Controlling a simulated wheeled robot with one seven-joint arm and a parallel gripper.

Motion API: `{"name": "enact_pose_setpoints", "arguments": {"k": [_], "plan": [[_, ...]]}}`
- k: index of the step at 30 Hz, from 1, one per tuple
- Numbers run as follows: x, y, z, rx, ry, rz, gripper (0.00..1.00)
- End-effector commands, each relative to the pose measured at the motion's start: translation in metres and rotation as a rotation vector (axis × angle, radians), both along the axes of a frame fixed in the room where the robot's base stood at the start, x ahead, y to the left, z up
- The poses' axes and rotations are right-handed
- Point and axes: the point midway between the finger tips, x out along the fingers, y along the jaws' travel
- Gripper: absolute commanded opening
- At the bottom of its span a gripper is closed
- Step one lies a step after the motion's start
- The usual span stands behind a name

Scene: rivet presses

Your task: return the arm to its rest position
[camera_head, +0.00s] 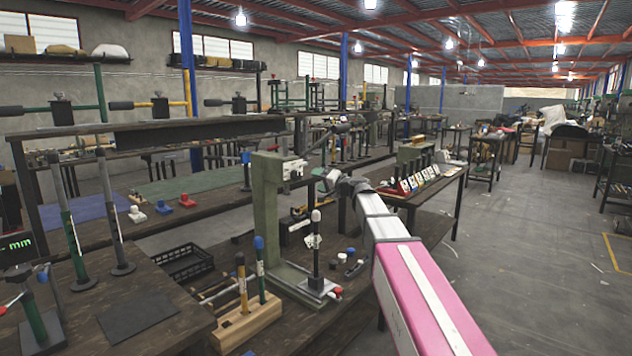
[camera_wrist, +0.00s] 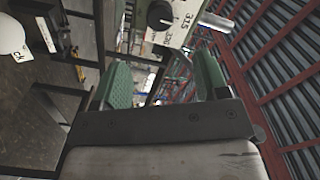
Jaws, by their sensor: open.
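My arm reaches from the lower right of the head view, pink then grey, toward the green rivet press (camera_head: 266,200) on the near bench. My gripper (camera_head: 331,179) is at its far end, close to the right of the press's upper part. In the wrist view my gripper (camera_wrist: 162,84) shows two green finger pads standing well apart. Nothing is held between them. A pale panel with dark markings and a black knob (camera_wrist: 160,15) shows beyond the fingers. Whether the gripper touches the press is not clear.
Below my arm stand a black upright post (camera_head: 316,250) and a wooden block (camera_head: 246,318) holding upright tools. A table (camera_head: 452,190) with several small labelled items stands to the right. The floor aisle (camera_head: 530,240) on the right is clear.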

Motion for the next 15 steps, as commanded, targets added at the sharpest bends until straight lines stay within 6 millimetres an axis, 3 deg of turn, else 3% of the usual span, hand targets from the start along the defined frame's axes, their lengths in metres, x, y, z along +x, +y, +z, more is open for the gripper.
{"name": "enact_pose_setpoints", "arguments": {"k": [5,8,11,15], "plan": [[0.0,0.0,-0.002,-0.003,0.001,0.0,0.68],[-0.006,-0.003,-0.018,-0.036,0.016,0.004,0.68],[-0.021,-0.01,-0.055,-0.119,0.055,0.013,0.68],[-0.055,-0.029,-0.135,-0.301,0.149,0.037,0.68]]}}
